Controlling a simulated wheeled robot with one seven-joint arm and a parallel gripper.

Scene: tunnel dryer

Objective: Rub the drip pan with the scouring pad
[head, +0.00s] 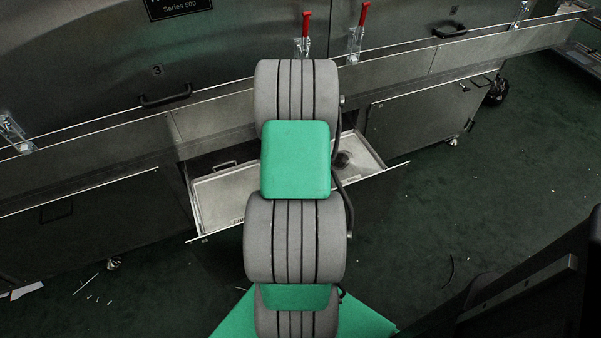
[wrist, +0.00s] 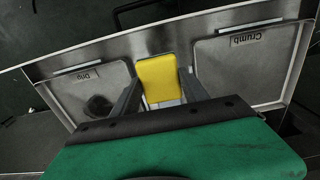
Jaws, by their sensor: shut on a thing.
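My gripper (wrist: 160,88) is shut on a yellow scouring pad (wrist: 157,78), held between its two dark fingers in the wrist view. The drip pan (wrist: 70,92) is a pale metal pan labelled "Drip", at the left in the wrist view, with a dark round stain (wrist: 99,106) on its floor. The pad is seen to the right of the stain, near the gap between the two pans; I cannot tell whether it touches anything. In the head view the drip pan (head: 366,152) shows right of my arm, which hides my gripper and the pad.
The crumb pan (wrist: 240,66), labelled "Crumb", sits beside the drip pan in the same open drawer (head: 378,178). Raised drawer walls surround both. The steel dryer front (head: 80,75), with handles and red-handled clamps (head: 305,32), stands behind. Dark green floor lies open at right.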

